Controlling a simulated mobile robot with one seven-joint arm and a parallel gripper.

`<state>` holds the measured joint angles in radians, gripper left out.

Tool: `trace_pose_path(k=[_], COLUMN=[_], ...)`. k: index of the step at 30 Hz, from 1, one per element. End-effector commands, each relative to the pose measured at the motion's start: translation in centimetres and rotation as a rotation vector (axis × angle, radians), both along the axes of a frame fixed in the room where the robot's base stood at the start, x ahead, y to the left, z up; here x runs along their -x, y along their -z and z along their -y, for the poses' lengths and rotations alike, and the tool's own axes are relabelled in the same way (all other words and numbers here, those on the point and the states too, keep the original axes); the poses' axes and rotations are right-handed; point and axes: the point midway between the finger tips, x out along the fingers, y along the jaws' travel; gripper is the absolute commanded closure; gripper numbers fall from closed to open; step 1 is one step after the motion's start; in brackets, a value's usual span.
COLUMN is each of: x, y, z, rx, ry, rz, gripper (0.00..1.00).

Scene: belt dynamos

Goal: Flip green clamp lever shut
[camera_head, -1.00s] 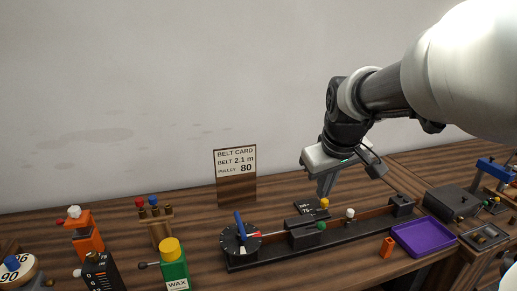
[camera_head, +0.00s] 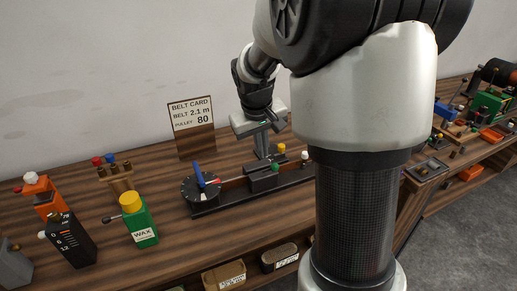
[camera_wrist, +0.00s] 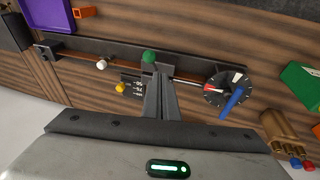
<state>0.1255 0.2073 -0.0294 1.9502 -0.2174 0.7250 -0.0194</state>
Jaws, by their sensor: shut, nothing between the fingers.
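The green-knobbed clamp lever (camera_head: 275,168) sits on the dark sliding carriage (camera_head: 262,180) of the long black rail. In the wrist view the green knob (camera_wrist: 149,57) lies just beyond my fingertips, with a thin rod running right from the carriage toward the dial. My gripper (camera_head: 263,153) is shut and empty and points down just behind the carriage; its fingers also show in the wrist view (camera_wrist: 160,82). I cannot tell whether the fingers touch the lever or carriage. The lever's own arm is mostly hidden.
The dial (camera_head: 200,187) with a blue lever stands at the rail's left end. A white knob (camera_wrist: 102,64) and a yellow knob (camera_wrist: 119,88) are close to the fingers. A purple tray (camera_wrist: 45,16) lies beyond.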

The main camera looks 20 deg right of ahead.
Motion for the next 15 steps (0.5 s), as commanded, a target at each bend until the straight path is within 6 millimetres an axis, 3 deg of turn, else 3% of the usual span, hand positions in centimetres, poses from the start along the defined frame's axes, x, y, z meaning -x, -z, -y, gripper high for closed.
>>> trace_pose_path(k=[6, 15], x=[0.4, 0.5], y=[2.6, 3.4], z=[1.7, 2.2], rx=[0.000, 0.000], ry=[0.001, 0.000], rz=[-0.001, 0.001], gripper=[1.00, 1.00])
